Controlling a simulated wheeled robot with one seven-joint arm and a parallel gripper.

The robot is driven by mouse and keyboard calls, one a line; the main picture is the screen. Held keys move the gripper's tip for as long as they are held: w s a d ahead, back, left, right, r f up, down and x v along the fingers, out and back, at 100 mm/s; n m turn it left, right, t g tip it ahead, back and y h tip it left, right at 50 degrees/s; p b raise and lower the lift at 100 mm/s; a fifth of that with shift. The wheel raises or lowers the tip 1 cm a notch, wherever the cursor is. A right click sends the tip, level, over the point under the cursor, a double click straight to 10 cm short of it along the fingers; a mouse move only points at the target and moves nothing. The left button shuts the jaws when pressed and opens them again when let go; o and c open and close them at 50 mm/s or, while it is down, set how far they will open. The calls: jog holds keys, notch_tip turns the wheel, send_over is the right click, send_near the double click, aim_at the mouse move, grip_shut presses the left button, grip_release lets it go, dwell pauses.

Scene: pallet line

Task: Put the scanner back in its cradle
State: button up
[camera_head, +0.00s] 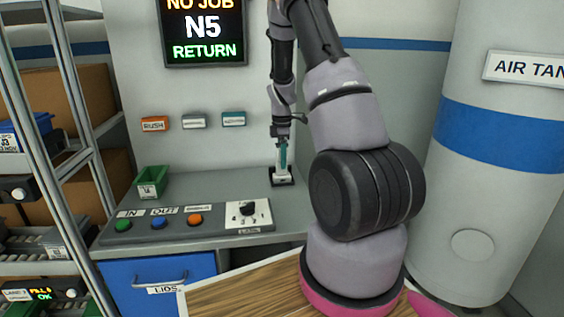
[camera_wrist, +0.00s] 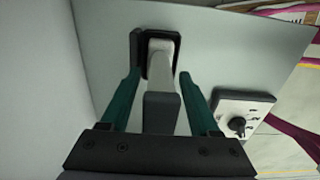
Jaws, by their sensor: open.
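The scanner (camera_wrist: 161,60) has a white body and a dark grey upper part. Its white end sits inside the black cradle (camera_wrist: 137,46) on the grey worktop. In the head view the scanner is a small pale shape above the black cradle (camera_head: 282,183) at the worktop's back right, partly hidden by my gripper (camera_head: 283,152). In the wrist view my gripper (camera_wrist: 160,76) is open, its two teal fingers on either side of the scanner, with gaps showing between them and it.
A control panel (camera_head: 247,216) with a black knob lies left of the cradle, with several coloured buttons farther left. A green bin (camera_head: 151,184) stands at the worktop's back left. The wall is close behind. A white air tank (camera_head: 500,180) stands at the right.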

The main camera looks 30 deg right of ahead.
notch_tip(320, 180, up, 11)
jog(key=shift+f, duration=0.2)
jog(key=s+a+r+m+t, duration=0.1)
jog(key=s+a+r+m, duration=0.25)
jog(key=r, duration=0.25)
jog(key=s+a+r+m+t+y, duration=0.1)
jog(key=s+a+r+m+t, duration=0.15)
jog(key=s+r, duration=0.2)
jog(key=s+a+r+m, duration=0.3)
jog(key=s+r+m, duration=0.1)
jog(key=r, duration=0.3)
jog(key=s+a+r+m+t, duration=0.1)
jog(key=s+a+m, duration=0.1)
jog(key=s, duration=0.3)
jog(key=s+a+r+m+t, duration=0.1)
jog(key=s+a+r+m, duration=0.1)
jog(key=s+m, duration=0.2)
jog(key=s+a+r+m+t+y, duration=0.1)
jog(key=s+a+m, duration=0.1)
jog(key=s, duration=0.4)
jog(key=shift+a+r+m+t, duration=0.15)
jog(key=shift+a+m+t, duration=0.15)
jog(key=shift+m, duration=0.2)
